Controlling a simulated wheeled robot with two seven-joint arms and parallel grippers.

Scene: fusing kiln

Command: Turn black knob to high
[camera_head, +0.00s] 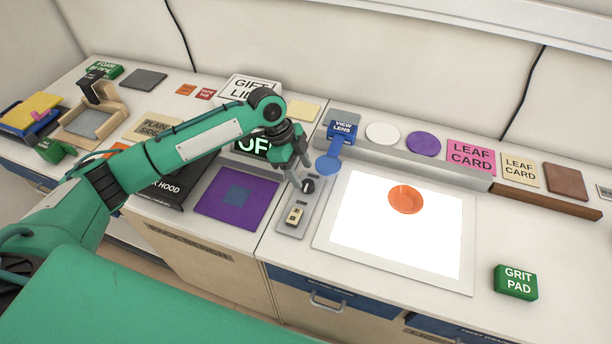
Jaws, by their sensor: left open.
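The black knob (308,186) sits on a narrow grey control strip (288,229), left of the bright white panel. A small beige switch (294,216) is on the same strip, nearer the front. My left gripper (299,184) is open and points down at the knob from above and the left. Its fingertips are close to the knob; I cannot tell whether they touch it. Any markings around the knob are too small to read. My right gripper is not in view.
The lit white panel (385,240) holds an orange dish (406,199). A blue view lens (329,163) lies just behind the knob. A purple sheet (236,197) and black hood (165,190) lie to the left. A green grit pad (515,282) is at front right.

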